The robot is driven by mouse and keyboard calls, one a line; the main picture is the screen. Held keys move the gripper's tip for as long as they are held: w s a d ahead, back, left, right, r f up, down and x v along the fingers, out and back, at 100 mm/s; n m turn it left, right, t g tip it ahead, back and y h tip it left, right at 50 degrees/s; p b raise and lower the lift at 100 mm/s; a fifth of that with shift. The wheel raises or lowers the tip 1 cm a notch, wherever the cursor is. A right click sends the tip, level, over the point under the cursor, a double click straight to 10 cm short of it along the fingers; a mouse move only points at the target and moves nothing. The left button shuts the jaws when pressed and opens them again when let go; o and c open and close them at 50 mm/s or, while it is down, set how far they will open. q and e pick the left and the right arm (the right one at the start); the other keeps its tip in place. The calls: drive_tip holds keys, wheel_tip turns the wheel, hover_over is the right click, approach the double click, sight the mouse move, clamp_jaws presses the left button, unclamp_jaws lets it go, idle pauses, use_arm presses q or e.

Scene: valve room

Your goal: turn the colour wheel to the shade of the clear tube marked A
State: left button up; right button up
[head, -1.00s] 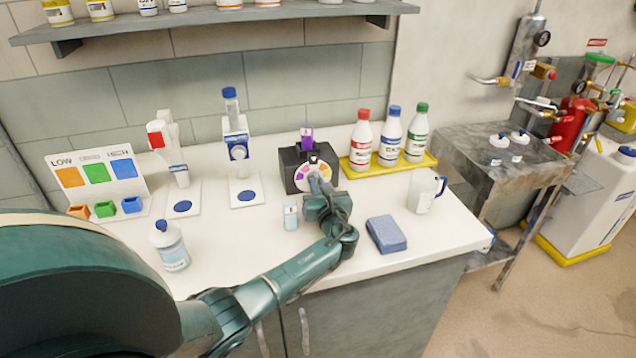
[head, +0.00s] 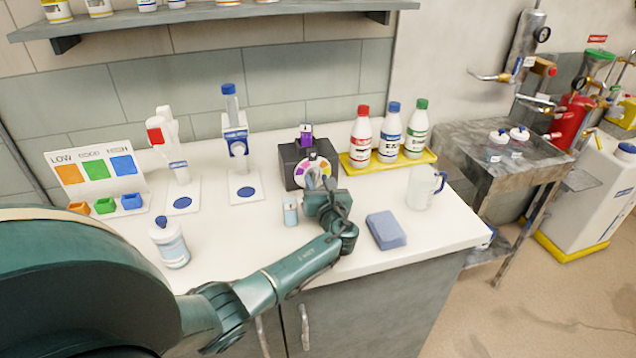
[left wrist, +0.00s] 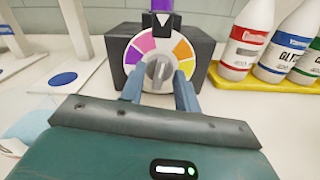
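The colour wheel (head: 313,170) is a white disc with coloured segments on the front of a black box (head: 289,172). In the left wrist view its grey knob (left wrist: 158,71) shows, with purple and pink segments left of it and orange and yellow right. A purple tube (head: 306,131) stands in the top of the box; no letter is legible on it. My left gripper (head: 321,184) is in front of the wheel. Its two fingers (left wrist: 158,92) are apart, one on each side below the knob, with visible gaps. My right gripper is not in view.
A small pale vial (head: 290,210) stands just left of my gripper. A blue sponge (head: 386,230) and a clear jug (head: 424,188) are to the right. Three capped bottles stand on a yellow tray (head: 430,158) behind. A wash bottle (head: 170,246) stands at the left.

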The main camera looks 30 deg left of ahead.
use_arm(q)
drive_tip(key=b+v, duration=0.1)
drive_tip(key=v, duration=1.2)
drive_tip(key=shift+d, duration=0.15)
